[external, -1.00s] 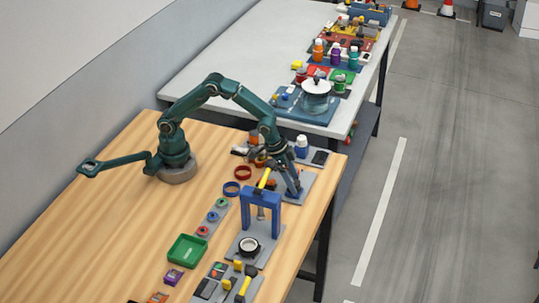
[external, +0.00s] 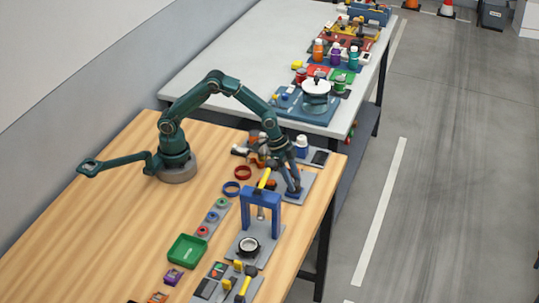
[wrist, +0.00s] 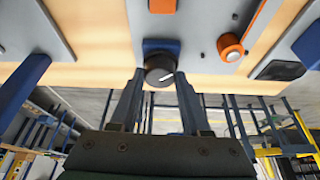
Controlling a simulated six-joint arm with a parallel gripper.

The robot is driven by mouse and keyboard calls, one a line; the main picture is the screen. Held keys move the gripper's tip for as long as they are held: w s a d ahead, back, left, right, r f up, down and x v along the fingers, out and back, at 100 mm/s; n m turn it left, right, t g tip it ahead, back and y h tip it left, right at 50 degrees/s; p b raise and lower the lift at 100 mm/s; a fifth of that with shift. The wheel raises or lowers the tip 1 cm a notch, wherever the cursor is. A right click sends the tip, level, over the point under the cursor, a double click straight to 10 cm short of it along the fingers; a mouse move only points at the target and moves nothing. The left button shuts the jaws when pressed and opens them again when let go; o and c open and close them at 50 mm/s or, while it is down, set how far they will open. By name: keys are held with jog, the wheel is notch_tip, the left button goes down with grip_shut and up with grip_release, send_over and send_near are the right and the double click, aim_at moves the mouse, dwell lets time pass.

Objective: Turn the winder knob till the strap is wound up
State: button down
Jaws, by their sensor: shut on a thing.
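The winder knob (wrist: 158,72) is a dark round knob with a white mark line, in front of a blue block (wrist: 160,46) on a grey plate, in the wrist view. My gripper (wrist: 159,76) has one finger on each side of the knob and is shut on it. In the external view my gripper (external: 294,190) is low over the grey plate near the table's right edge, and its fingers hide the knob. An orange band (wrist: 256,16) runs to an orange roller (wrist: 230,47) in the wrist view; I cannot tell if it is the strap.
A blue arch frame (external: 261,198) stands close in front of my gripper. A blue-and-white bottle (external: 302,147) and a dark flat item (external: 320,157) lie behind it. A green tray (external: 187,251) is at front left. The wood table's left part is clear.

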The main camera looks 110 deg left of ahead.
jog(key=m+h, duration=0.1)
jog(key=m, duration=0.2)
jog(key=shift+a+m, duration=0.15)
jog(key=shift+m, duration=0.15)
jog(key=m, duration=0.2)
jog(key=m+g+h, duration=0.1)
jog(key=shift+w+a+m+h, duration=0.1)
jog(key=shift+m+h, duration=0.2)
jog(key=shift+m, duration=0.1)
jog(key=m+g, duration=0.1)
jog(key=m, duration=0.2)
jog(key=shift+w+m+h, duration=0.1)
jog(key=shift+m+h, duration=0.2)
jog(key=shift+h, duration=0.1)
jog(key=shift+m+g+h, duration=0.3)
jog(key=shift+m+g, duration=0.3)
jog(key=shift+m, duration=0.7)
jog(key=shift+m, duration=0.5)
jog(key=shift+c, duration=1.8)
grip_release()
